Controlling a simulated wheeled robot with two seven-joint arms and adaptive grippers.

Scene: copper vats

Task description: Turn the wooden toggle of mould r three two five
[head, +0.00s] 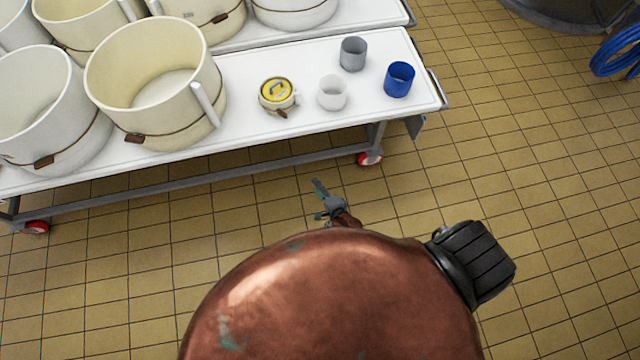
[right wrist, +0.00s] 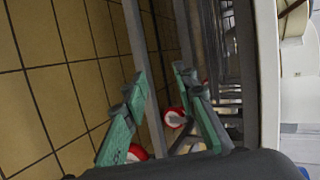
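Several cream moulds with dark bands and brown wooden toggles stand on the white table (head: 255,140) in the head view. The large front mould (head: 160,90) has its toggle (head: 134,139) low on its near side; the left mould (head: 60,140) has another toggle (head: 44,161). A small round mould (head: 278,95) with a yellow top has a toggle (head: 282,114) facing me. I cannot read which one is r three two five. My right gripper (head: 320,197) is over the floor, in front of the table edge and apart from the moulds. Its green fingers (right wrist: 162,80) are open and empty. My left gripper is out of view.
A grey cup (head: 353,54), a white cup (head: 332,93) and a blue cup (head: 399,79) stand right of the small mould. The table frame has castors with red parts (head: 370,159). A blue hose (head: 615,55) hangs at the right.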

